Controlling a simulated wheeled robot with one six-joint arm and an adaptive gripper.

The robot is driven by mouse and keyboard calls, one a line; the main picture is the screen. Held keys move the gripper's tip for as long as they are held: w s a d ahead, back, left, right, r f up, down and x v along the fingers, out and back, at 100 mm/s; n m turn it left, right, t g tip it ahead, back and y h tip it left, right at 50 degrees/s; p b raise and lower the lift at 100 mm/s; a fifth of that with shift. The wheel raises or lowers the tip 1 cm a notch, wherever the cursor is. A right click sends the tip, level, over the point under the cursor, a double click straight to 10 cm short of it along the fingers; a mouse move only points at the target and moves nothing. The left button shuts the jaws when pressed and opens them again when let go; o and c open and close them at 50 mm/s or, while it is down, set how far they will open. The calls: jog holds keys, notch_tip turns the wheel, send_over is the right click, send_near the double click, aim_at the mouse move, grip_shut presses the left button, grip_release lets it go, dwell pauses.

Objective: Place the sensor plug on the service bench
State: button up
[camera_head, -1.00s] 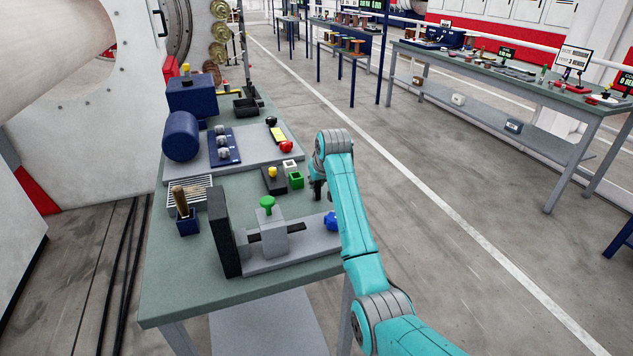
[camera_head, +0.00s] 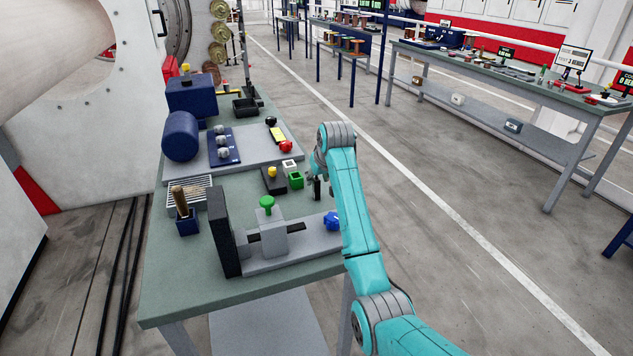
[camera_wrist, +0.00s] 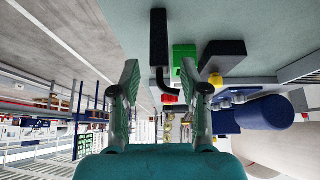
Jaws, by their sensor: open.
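A black upright block with a bent black lead, which looks like the sensor plug (camera_head: 317,190), stands at the right edge of the green-grey service bench (camera_head: 185,287). In the wrist view, which is upside down, the plug (camera_wrist: 158,38) appears with its far end against the bench surface and its lead curving toward the red piece behind. My gripper (camera_wrist: 158,75) is open and empty, its two fingers spread either side of the plug's line. In the head view my gripper (camera_head: 312,174) is just above and beside the plug, partly hidden by my arm. Contact with the plug cannot be told.
Left of the plug are a green block (camera_head: 296,180) and a black base with a yellow knob (camera_head: 272,172). In front is a grey fixture with a green knob (camera_head: 266,203), and a blue knob (camera_head: 332,221). Open floor lies right of the bench.

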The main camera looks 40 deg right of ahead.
jog(key=v, duration=0.9)
dwell(0.3)
